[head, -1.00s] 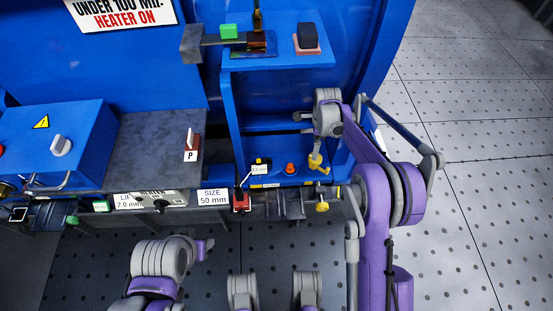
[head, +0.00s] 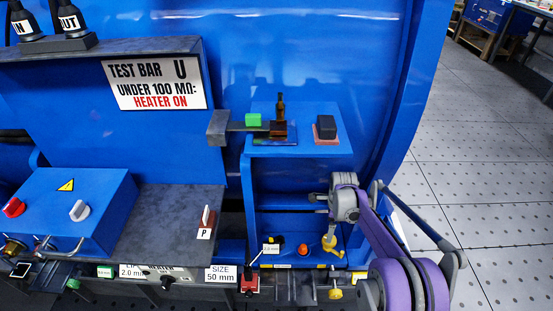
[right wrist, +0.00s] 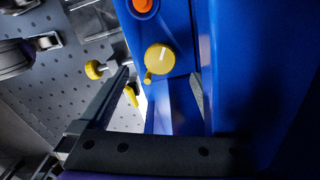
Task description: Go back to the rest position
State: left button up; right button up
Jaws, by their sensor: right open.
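My right arm comes in from the lower right of the head view. Its gripper (head: 334,203) is at the right side of the blue stand (head: 297,147), just above a yellow knob (head: 330,243). The right wrist view shows the yellow knob (right wrist: 160,58) with a white mark, ahead of the gripper's dark finger. The gripper is open, and I see nothing held in it. My left arm and gripper are not in view.
An orange button (head: 303,249) sits left of the knob. A blue switch box (head: 68,209) stands at left. Perforated floor (head: 480,190) is open at right.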

jog(key=s+r+n+t, duration=0.2)
jog(key=s+r+n, duration=0.8)
jog(key=s+r, duration=0.45)
jog(key=s+d+f+n+t, duration=0.15)
jog(key=s+n, duration=0.95)
jog(key=s, duration=1.2)
pick_arm(q)
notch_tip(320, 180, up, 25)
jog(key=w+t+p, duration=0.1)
jog(key=p, duration=2.1)
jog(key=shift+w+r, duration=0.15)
pick_arm(e)
notch_tip(320, 180, up, 25)
jog(key=w+t, duration=0.2)
jog(key=shift+a+r, duration=0.2)
jog(key=shift+a, duration=0.05)
